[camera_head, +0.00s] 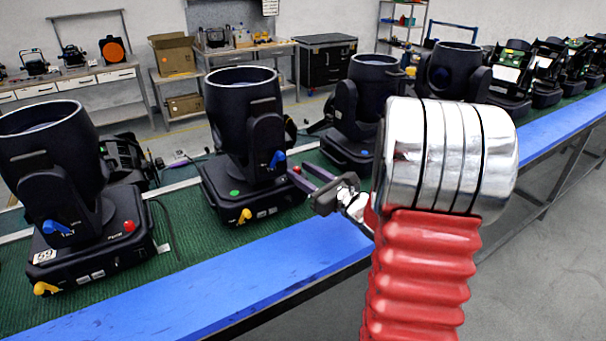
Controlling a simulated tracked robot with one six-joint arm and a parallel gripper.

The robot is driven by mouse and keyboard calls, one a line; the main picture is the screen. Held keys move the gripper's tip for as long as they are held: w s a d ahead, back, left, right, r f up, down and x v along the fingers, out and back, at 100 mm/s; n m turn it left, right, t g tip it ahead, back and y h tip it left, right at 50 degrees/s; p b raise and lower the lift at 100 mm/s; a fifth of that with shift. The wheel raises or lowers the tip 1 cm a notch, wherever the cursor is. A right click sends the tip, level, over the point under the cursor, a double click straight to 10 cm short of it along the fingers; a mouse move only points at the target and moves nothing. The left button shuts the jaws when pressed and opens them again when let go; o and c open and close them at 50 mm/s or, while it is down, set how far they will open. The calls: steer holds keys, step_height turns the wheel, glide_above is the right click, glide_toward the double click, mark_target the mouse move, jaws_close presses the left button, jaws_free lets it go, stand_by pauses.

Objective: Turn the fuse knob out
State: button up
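The second par can (243,115) from the left is black and stands upright on its base on the green belt. Its base carries a yellow knob (244,216) at the front and a small red knob (296,169) at the right side. A blue knob (277,159) sits on its yoke. I cannot read which knob is labelled as the fuse. My gripper (299,171) reaches in from the right, its two dark fingers parted. The red knob shows at the fingertips; whether the fingers touch it I cannot tell.
Another par can (55,150) with similar knobs stands at left. More cans (368,95) stand to the right, partly behind my arm. A blue rail (215,285) runs along the belt's front edge. Benches and boxes stand behind.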

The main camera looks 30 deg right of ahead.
steer(key=s+d, duration=0.1)
steer(key=s, duration=1.2)
steer(key=shift+s+d, duration=0.3)
steer(key=shift+d, duration=0.05)
steer(key=a+n+g+y, duration=0.7)
steer(key=a+n, duration=0.5)
steer(key=a, duration=0.9)
steer(key=s+a+f+n+g+h, duration=0.1)
steer(key=s+a+f+n+g, duration=0.2)
steer(key=s+a+n+g, duration=0.4)
steer(key=s+r+n+t+h, duration=0.1)
steer(key=s+r+n+h, duration=0.1)
steer(key=n+h, duration=0.2)
steer(key=s+r+n+h, duration=0.2)
steer(key=s+n+h, duration=0.1)
steer(key=n, duration=0.8)
steer(key=shift+s+t+h, duration=0.15)
steer(key=shift+t+h, duration=0.25)
steer(key=shift+h, duration=0.2)
steer(key=shift+c, duration=0.5)
